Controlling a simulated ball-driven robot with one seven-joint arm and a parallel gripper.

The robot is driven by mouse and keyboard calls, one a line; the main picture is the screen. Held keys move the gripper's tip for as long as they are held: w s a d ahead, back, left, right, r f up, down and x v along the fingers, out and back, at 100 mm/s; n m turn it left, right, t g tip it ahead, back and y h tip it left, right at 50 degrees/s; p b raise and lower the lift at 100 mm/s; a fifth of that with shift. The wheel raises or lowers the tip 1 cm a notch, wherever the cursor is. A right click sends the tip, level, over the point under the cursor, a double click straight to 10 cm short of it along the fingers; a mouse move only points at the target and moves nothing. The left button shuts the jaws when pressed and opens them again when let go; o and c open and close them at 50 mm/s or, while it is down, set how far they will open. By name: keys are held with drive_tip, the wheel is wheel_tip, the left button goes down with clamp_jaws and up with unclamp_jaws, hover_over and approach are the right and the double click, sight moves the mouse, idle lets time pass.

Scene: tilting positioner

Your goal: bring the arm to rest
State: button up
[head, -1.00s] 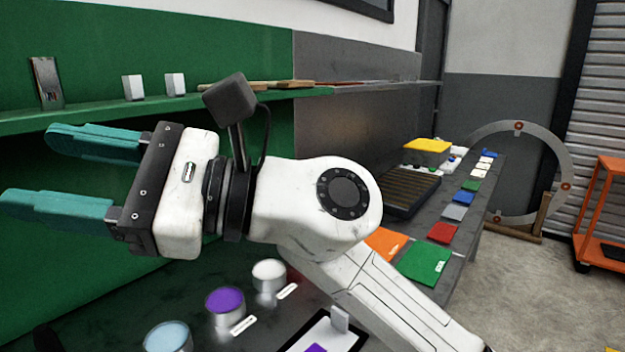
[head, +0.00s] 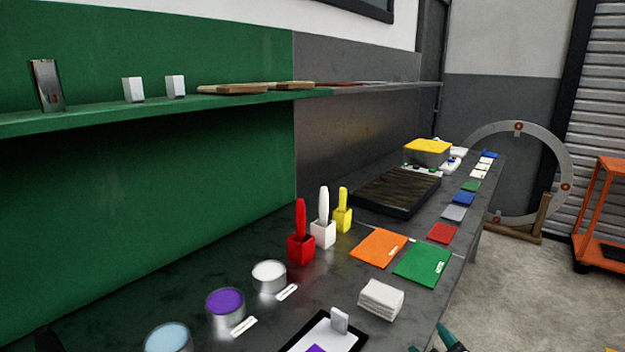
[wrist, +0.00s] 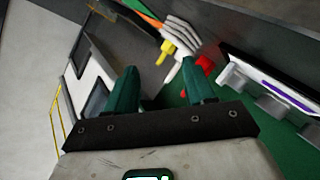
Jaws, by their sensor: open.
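My gripper (wrist: 162,95) shows in the wrist view with its two teal fingers apart and nothing between them. In the head view only small teal parts of my gripper (head: 444,340) show at the bottom edge, right of centre, by the front edge of the workbench (head: 270,325). The rest of my arm is out of the head view. The fingers are apart from the things on the bench.
The bench holds paint tins (head: 226,302), red, white and yellow brush holders (head: 301,248), a folded cloth (head: 380,299), orange and green cards (head: 422,263) and a dark tray (head: 398,190). A green shelf (head: 150,112) runs above.

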drive_tip(key=s+d+f+m+g, duration=0.4)
drive_tip(key=s+f+g, duration=0.2)
drive_tip(key=s+f, duration=0.7)
drive_tip(key=s+d+f+m+g, duration=0.1)
drive_tip(key=s+f+m+g, duration=0.1)
drive_tip(key=s, duration=0.7)
drive_tip(key=s+d+f+m+g, duration=0.2)
drive_tip(key=s+f+g, duration=0.3)
drive_tip(key=s+f, duration=0.2)
drive_tip(key=shift+s+d+f+y, duration=0.15)
drive_tip(key=shift+s+f+y, duration=0.2)
drive_tip(key=shift+s, duration=0.9)
drive_tip(key=shift+r, duration=0.1)
